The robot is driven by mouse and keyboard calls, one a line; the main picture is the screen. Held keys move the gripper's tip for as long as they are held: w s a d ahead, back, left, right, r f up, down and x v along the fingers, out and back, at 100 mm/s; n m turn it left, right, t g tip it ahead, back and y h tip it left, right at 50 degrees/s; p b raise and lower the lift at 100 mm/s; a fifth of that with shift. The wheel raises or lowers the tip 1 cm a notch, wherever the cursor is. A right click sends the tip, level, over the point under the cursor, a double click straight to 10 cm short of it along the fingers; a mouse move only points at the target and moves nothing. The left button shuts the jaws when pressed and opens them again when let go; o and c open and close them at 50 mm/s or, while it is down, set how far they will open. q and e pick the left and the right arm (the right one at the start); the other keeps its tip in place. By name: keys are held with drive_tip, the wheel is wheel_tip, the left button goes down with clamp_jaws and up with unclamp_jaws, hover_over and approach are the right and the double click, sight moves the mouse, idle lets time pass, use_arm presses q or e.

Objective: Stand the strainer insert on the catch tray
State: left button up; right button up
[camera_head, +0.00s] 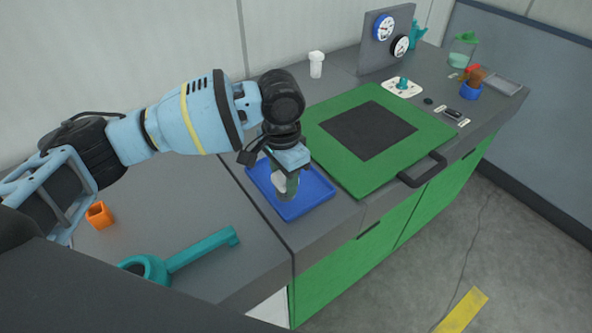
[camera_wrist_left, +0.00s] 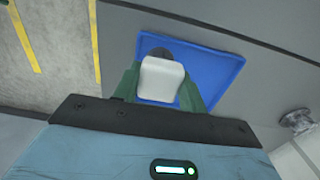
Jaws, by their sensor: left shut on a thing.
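My left gripper (camera_head: 286,186) is shut on a small white piece, which I take to be the strainer insert (camera_wrist_left: 162,80). In the head view a bit of the insert (camera_head: 278,181) shows white between the dark green fingers. The blue catch tray (camera_head: 316,191) lies flat on the grey counter. Gripper and insert are over the tray, which also shows behind them in the left wrist view (camera_wrist_left: 216,66). A dark round part shows just beyond the insert's far edge. I cannot tell whether the insert touches the tray. My right gripper is not in view.
A green mat with a dark square centre (camera_head: 330,150) lies right of the tray. A teal handled tool (camera_head: 190,257) and an orange cup (camera_head: 99,215) are at the left. A white-lidded jar (camera_head: 316,65) stands behind. A gauge panel (camera_head: 377,42) and small items are at the far end.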

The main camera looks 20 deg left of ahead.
use_arm(q)
drive_tip(key=w, duration=0.4)
drive_tip(key=shift+w+d+f+b, duration=0.25)
drive_tip(key=shift+d+f+b, duration=0.1)
drive_tip(key=shift+w, duration=0.6)
drive_tip(key=shift+f, duration=1.65)
drive_tip(key=shift+s+f, duration=0.1)
drive_tip(key=shift+f, duration=0.1)
drive_tip(key=o, duration=1)
drive_tip(key=shift+c, duration=0.2)
drive_tip(key=shift+r, duration=0.1)
wheel_tip(320, 180, up, 12)
drive_tip(key=shift+r, duration=0.1)
